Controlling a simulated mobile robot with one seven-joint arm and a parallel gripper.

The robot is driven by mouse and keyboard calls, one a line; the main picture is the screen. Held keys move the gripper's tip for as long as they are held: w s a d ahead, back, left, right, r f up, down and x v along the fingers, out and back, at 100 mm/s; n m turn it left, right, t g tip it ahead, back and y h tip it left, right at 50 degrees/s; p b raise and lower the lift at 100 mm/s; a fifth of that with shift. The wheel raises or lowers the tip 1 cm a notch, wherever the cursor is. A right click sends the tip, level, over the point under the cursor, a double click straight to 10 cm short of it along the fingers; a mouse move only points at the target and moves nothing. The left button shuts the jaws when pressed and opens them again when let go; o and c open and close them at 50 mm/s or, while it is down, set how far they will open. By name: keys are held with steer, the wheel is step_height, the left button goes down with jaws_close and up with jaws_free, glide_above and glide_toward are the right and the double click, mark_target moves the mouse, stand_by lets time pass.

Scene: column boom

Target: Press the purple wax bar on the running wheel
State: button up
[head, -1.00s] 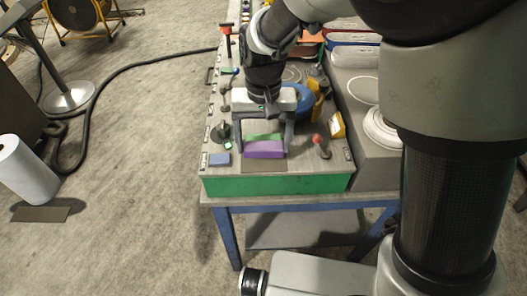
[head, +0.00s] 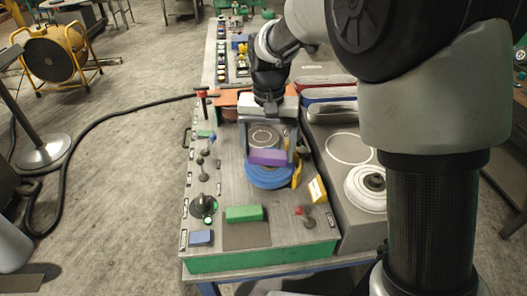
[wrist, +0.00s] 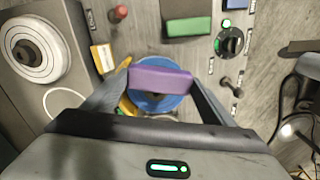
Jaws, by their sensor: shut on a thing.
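My gripper (head: 268,156) is shut on the purple wax bar (head: 267,158), with one finger at each end of it. The bar lies level across the fingers, over the blue wheel (head: 270,179) on the bench. In the wrist view the bar (wrist: 160,79) covers part of the wheel (wrist: 150,103). I cannot tell whether the bar touches the wheel or whether the wheel is turning. The control knob (head: 203,206) with a green light is at the bench's left.
A green bar (head: 244,213) lies on a dark pad (head: 246,237) at the front, with a blue bar (head: 200,237) to its left. A red-tipped lever (head: 306,218), a yellow block (head: 317,189) and a pale round wheel (head: 368,186) stand on the right.

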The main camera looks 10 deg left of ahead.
steer(key=shift+s+f+b, duration=0.15)
steer(key=shift+f+b, duration=0.3)
steer(key=shift+f, duration=0.2)
steer(key=b, duration=0.3)
glide_above(268, 180)
steer(key=shift+a+f, duration=0.1)
steer(key=shift+f, duration=2.05)
steer(key=shift+f+b, duration=0.45)
steer(key=shift+f, duration=0.15)
stand_by(0.7)
steer(key=shift+r+p, duration=3.05)
steer(key=shift+r, duration=1.05)
steer(key=shift+f, duration=0.1)
